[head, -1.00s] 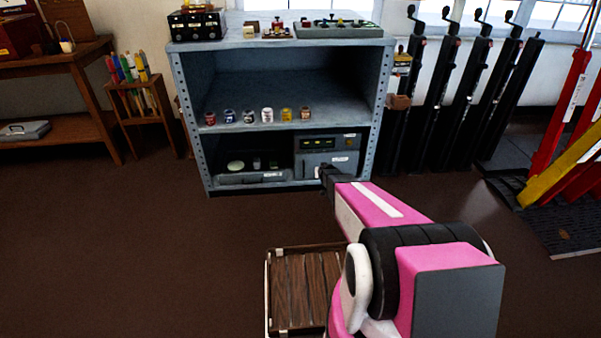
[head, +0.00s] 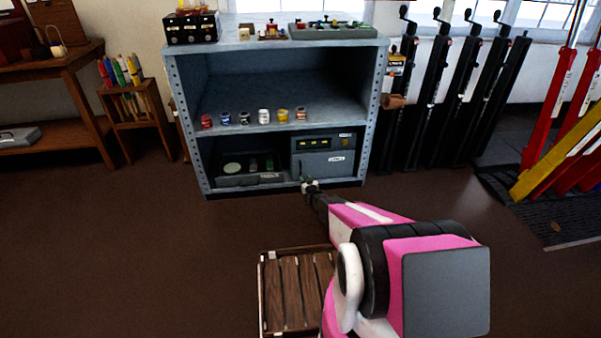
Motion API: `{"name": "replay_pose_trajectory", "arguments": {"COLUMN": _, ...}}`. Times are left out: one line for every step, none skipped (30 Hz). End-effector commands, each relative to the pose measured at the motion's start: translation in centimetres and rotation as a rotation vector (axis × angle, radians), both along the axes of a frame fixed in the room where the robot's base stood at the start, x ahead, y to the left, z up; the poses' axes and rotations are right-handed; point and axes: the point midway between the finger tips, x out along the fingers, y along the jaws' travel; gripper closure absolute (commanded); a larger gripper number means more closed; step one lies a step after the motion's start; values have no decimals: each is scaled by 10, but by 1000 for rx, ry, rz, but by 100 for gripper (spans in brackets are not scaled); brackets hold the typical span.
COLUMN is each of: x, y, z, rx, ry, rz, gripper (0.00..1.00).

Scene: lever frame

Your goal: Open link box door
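The labels are too small to read, so I cannot tell for certain which is the link box. My gripper (head: 311,186) is just in front of the lower shelf, by the grey box's lower left corner. Its fingers are too small to judge, and contact is unclear.
The blue-grey metal cabinet (head: 180,125) has several small jars (head: 264,117) on its middle shelf and devices on top. Black levers (head: 428,95) stand at its right, with red and yellow levers beyond. Floor at left is clear.

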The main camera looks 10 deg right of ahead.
Motion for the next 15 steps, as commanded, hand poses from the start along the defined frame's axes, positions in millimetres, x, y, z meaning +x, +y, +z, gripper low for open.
{"name": "replay_pose_trajectory", "arguments": {"x": 11, "y": 2, "z": -1, "rx": 0, "ry": -1, "rz": 0, "gripper": 64}}
{"name": "replay_pose_trajectory", "arguments": {"x": 16, "y": 3, "z": -2, "rx": 0, "ry": 0, "rz": 0, "gripper": 64}}
{"name": "replay_pose_trajectory", "arguments": {"x": 22, "y": 4, "z": -2, "rx": 0, "ry": 0, "rz": 0, "gripper": 64}}
{"name": "replay_pose_trajectory", "arguments": {"x": 28, "y": 5, "z": -2, "rx": 0, "ry": 1, "rz": 0, "gripper": 64}}
{"name": "replay_pose_trajectory", "arguments": {"x": 33, "y": 6, "z": -2, "rx": 0, "ry": 1, "rz": 0, "gripper": 64}}
{"name": "replay_pose_trajectory", "arguments": {"x": 40, "y": 8, "z": -3, "rx": 0, "ry": 1, "rz": 0, "gripper": 64}}
{"name": "replay_pose_trajectory", "arguments": {"x": 46, "y": 9, "z": -3, "rx": 0, "ry": 1, "rz": 0, "gripper": 64}}
{"name": "replay_pose_trajectory", "arguments": {"x": 51, "y": 10, "z": -2, "rx": 0, "ry": 0, "rz": 0, "gripper": 64}}
{"name": "replay_pose_trajectory", "arguments": {"x": 58, "y": 11, "z": -2, "rx": 0, "ry": 0, "rz": 0, "gripper": 64}}
{"name": "replay_pose_trajectory", "arguments": {"x": 63, "y": 12, "z": -2, "rx": 0, "ry": 0, "rz": 0, "gripper": 64}}
{"name": "replay_pose_trajectory", "arguments": {"x": 67, "y": 12, "z": -2, "rx": 0, "ry": 0, "rz": -1, "gripper": 64}}
{"name": "replay_pose_trajectory", "arguments": {"x": 71, "y": 13, "z": -2, "rx": 0, "ry": 1, "rz": -1, "gripper": 64}}
{"name": "replay_pose_trajectory", "arguments": {"x": 74, "y": 14, "z": -2, "rx": 0, "ry": 1, "rz": -1, "gripper": 64}}
{"name": "replay_pose_trajectory", "arguments": {"x": 77, "y": 14, "z": -1, "rx": 0, "ry": 2, "rz": -1, "gripper": 64}}
{"name": "replay_pose_trajectory", "arguments": {"x": 79, "y": 15, "z": -1, "rx": 0, "ry": 2, "rz": -1, "gripper": 64}}
